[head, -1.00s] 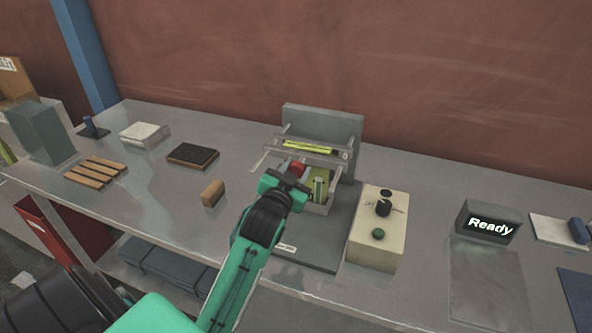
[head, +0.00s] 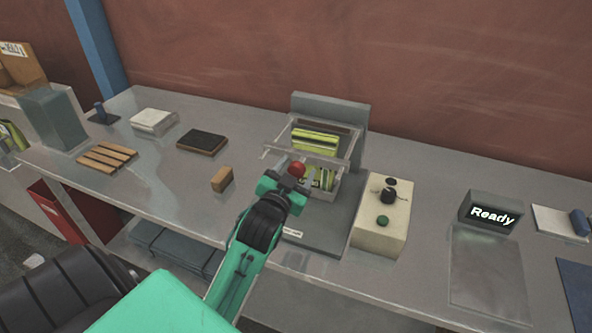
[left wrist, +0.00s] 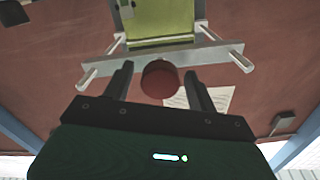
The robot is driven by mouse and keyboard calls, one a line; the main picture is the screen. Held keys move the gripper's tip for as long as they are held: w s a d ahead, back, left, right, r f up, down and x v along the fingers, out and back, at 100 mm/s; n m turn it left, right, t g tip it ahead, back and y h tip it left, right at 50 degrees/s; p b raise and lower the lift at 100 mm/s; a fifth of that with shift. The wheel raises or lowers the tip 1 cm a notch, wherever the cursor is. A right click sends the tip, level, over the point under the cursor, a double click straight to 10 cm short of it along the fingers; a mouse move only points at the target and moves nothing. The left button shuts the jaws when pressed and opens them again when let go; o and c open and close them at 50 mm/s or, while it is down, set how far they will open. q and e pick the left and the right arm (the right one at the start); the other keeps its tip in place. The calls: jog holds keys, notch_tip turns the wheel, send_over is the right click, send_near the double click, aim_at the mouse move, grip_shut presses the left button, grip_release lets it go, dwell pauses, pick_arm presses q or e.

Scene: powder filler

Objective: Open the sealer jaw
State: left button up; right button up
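The sealer stands on the bench with a grey back plate (head: 332,108). Its jaw bar (head: 335,160) sits out in front of the plate, with a yellow-green panel (head: 315,141) showing between. A red knob (head: 297,170) is at the front of the bar. My left gripper (head: 285,186) is at the knob. In the left wrist view, the left gripper's fingers (left wrist: 160,88) stand on either side of the red knob (left wrist: 159,78), with small gaps visible. The jaw bar (left wrist: 160,60) runs behind it. My right gripper is not in view.
A cream control box (head: 380,228) with black knobs and a green button stands right of the sealer. A display reading "Ready" (head: 490,214) is farther right. A small wooden block (head: 222,179) and a dark pad (head: 202,141) lie to the left.

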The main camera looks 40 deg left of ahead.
pick_arm(q)
jog(key=shift+s+d+f, duration=0.1)
jog(key=shift+s+f, duration=0.05)
jog(key=shift+s, duration=0.2)
jog(key=v, duration=1.3)
jog(key=shift+p, duration=0.45)
